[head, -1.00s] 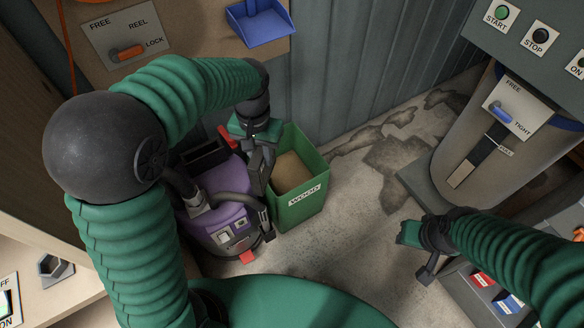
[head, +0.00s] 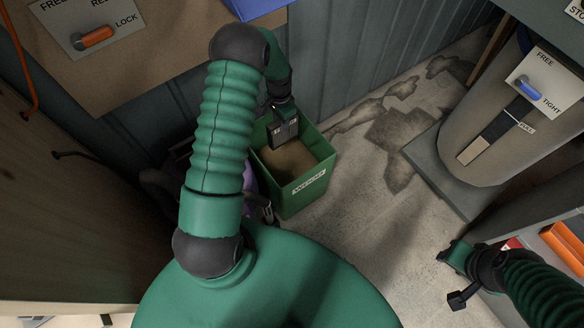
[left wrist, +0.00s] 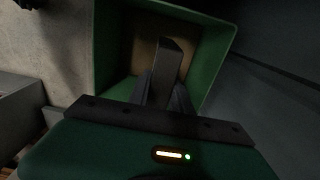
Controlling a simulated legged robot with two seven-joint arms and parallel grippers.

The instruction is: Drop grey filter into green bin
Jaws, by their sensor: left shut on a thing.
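The green bin (head: 305,190) stands on the floor against the corrugated wall, with a white label on its front and a brown surface inside. My left gripper (head: 284,122) is over the back left part of the bin's opening, pointing down. It is shut on the grey filter (head: 284,134), a dark grey block. In the left wrist view the filter (left wrist: 168,68) sits between the fingers, with the green bin (left wrist: 205,20) open around it. The filter's lower end is partly hidden.
A purple vacuum (head: 255,188) stands left of the bin, mostly hidden by my left arm. A grey cylindrical machine (head: 480,130) with a blue lever stands at the right. Stained concrete floor (head: 365,215) lies clear between bin and machine.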

